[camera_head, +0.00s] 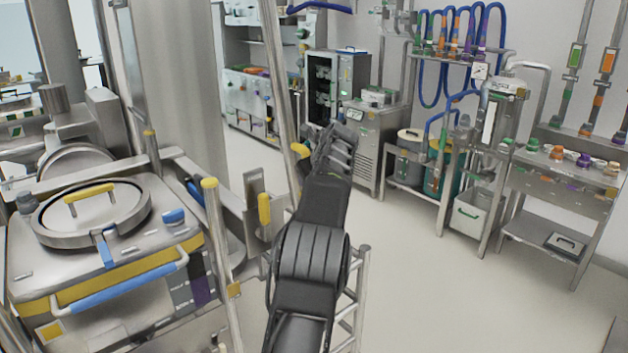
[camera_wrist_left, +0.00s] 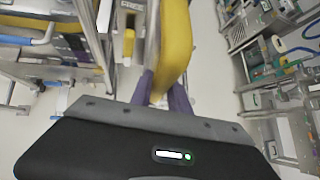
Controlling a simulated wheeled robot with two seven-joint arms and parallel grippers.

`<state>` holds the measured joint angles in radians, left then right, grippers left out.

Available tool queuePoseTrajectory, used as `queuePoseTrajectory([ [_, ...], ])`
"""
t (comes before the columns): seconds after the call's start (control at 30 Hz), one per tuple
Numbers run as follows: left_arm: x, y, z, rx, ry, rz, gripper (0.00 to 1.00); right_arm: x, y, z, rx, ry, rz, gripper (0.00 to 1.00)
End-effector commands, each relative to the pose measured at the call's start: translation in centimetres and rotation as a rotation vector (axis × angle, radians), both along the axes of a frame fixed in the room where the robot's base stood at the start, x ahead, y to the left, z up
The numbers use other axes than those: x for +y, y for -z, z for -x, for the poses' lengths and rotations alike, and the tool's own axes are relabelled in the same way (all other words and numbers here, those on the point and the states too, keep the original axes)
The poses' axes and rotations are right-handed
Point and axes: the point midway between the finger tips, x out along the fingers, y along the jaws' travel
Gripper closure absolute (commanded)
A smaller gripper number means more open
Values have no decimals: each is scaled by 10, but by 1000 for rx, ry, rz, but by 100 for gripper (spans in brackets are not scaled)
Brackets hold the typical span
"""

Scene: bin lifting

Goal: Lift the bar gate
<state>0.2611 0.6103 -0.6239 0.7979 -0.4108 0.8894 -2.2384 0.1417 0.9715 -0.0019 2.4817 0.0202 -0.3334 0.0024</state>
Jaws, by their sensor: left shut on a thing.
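A tall, slightly leaning metal bar (camera_head: 273,60), which looks like part of the bar gate, stands left of my arm in the head view. It has a yellow grip part (camera_head: 300,150) near its lower end. My left gripper (camera_head: 307,163) is beside this part, its fingertips mostly hidden by my black arm. In the left wrist view a large yellow handle (camera_wrist_left: 173,45) passes between the purple fingers of my left gripper (camera_wrist_left: 162,93), which is shut on it. The handle's lower end is hidden by the gripper. My right gripper is not in view.
A steel machine with a round lid (camera_head: 90,212) and blue handle stands at left. A yellow-tipped post (camera_head: 210,230) and a bracket with a yellow knob (camera_head: 264,208) are close to my arm. Racks and a shelf table (camera_head: 560,185) stand at right; the floor (camera_head: 420,290) between is clear.

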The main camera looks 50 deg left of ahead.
Motion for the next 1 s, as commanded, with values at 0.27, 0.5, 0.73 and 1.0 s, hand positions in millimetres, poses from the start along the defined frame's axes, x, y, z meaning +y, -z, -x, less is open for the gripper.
queuePoseTrajectory([
  [0.27, -2, 5, 1, 20, -1, 10, 100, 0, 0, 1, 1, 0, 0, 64],
  [0.5, -2, 6, 1, 21, -1, 12, 74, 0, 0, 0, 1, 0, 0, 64],
  [0.73, -1, 4, 1, 19, 0, 8, 57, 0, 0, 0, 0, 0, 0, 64],
  [1.0, -2, 2, 1, 16, 0, 5, 57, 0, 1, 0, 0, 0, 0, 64],
])
